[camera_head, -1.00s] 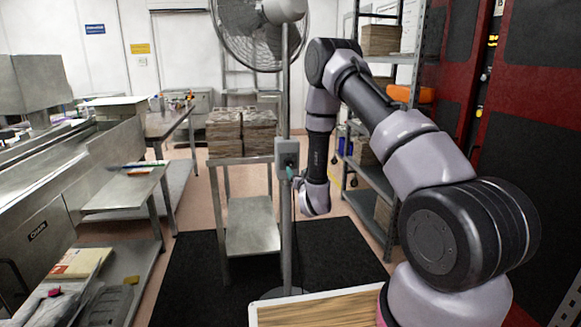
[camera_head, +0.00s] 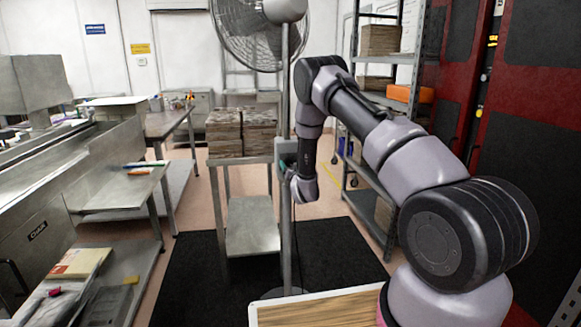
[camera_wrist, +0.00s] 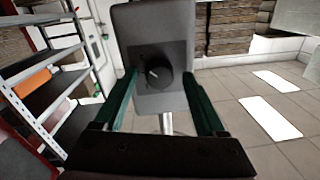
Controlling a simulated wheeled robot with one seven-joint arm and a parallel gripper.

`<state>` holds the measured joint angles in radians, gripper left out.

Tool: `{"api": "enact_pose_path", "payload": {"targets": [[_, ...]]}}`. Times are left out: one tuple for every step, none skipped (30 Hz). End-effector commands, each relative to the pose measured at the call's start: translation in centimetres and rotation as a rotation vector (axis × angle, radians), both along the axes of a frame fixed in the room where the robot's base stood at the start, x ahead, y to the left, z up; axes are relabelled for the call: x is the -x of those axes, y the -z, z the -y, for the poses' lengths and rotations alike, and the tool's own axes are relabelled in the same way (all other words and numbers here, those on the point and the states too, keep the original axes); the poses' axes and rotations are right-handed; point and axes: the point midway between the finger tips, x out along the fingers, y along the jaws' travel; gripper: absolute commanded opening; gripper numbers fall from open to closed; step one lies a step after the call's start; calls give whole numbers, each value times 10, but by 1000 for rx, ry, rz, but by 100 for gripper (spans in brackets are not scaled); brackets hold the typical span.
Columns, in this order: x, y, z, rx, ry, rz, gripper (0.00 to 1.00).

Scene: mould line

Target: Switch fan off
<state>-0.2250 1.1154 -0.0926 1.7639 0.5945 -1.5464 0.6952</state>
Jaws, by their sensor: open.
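The fan (camera_head: 258,28) stands on a grey pole (camera_head: 286,225) in the head view, its cage cut by the top edge. A grey control box (camera_head: 283,150) is fixed to the pole, partly hidden behind my arm. In the wrist view the control box (camera_wrist: 160,45) faces me, with a round black knob (camera_wrist: 155,74) bearing a pale mark. My gripper (camera_wrist: 162,85) is open, with one green finger on each side of the knob. I cannot tell whether the fingers touch it. In the head view my gripper (camera_head: 288,170) is mostly hidden at the box.
A metal trolley (camera_head: 250,225) with stacked brown blocks (camera_head: 240,132) stands just left of the pole. A grey shelf rack (camera_head: 372,195) with an orange item (camera_head: 410,94) stands behind my arm. A black mat (camera_head: 345,255) lies below. A wooden board (camera_head: 320,312) is in front.

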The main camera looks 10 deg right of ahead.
Motion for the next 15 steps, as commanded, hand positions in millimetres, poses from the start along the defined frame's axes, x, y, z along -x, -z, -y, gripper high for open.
{"api": "enact_pose_path", "payload": {"targets": [[0, 0, 0, 0, 0, 0, 73], [0, 0, 0, 0, 0, 0, 73], [0, 0, 0, 0, 0, -1, 73], [0, 0, 0, 0, 0, -1, 73], [0, 0, 0, 0, 0, -1, 73], [0, 0, 0, 0, 1, -1, 69], [0, 0, 0, 0, 1, -1, 58], [0, 0, 0, 0, 1, -1, 46], [0, 0, 0, 0, 1, -1, 31], [0, 0, 0, 0, 1, -1, 20], [0, 0, 0, 0, 1, -1, 8], [0, 0, 0, 0, 1, -1, 0], [0, 0, 0, 0, 1, -1, 0], [0, 0, 0, 0, 1, -1, 0], [0, 0, 0, 1, 1, -1, 0]]}}
